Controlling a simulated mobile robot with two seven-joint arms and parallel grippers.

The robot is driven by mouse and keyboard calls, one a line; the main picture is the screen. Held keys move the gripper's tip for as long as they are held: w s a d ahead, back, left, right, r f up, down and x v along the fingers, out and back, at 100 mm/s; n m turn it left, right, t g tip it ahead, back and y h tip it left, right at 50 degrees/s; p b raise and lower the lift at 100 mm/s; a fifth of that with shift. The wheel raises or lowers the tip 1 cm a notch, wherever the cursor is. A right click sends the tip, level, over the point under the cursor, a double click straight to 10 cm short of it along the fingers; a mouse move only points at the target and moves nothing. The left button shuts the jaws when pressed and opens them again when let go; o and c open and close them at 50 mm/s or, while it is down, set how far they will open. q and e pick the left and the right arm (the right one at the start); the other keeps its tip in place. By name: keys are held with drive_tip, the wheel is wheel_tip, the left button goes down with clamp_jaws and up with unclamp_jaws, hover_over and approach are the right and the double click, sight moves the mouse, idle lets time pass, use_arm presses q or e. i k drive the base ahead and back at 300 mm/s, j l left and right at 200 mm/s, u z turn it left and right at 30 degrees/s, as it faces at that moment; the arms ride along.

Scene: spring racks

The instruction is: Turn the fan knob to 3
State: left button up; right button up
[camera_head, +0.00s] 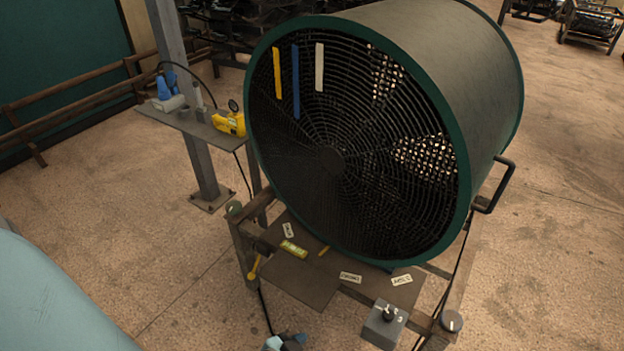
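The large drum fan (330,160) with a dark green rim stands on a low metal frame and faces me. In front of it, a small grey box (378,331) carries a black knob (388,313); a "3" shows at the knob's right. The pointer's exact setting is too small to read. A second round grey knob (451,321) sits on the frame's right corner. No gripper shows clearly, and none is seen touching either knob. A small pale blue and dark object (284,342) at the bottom edge is cut off; I cannot tell what it is.
A metal post with a shelf (180,119) stands left of the fan; a yellow device (230,123) with a gauge sits on it. A handle (494,187) juts from the fan's right side. A pale blue rounded shape fills the lower left.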

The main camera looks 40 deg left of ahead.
sight(388, 315)
drive_tip(key=l+u, duration=0.25)
drive_tip(key=k+l+u, duration=0.3)
drive_tip(key=l, duration=0.15)
drive_tip(key=l+u, duration=0.25)
drive_tip(key=k+l+u, duration=0.25)
drive_tip(key=l, duration=0.15)
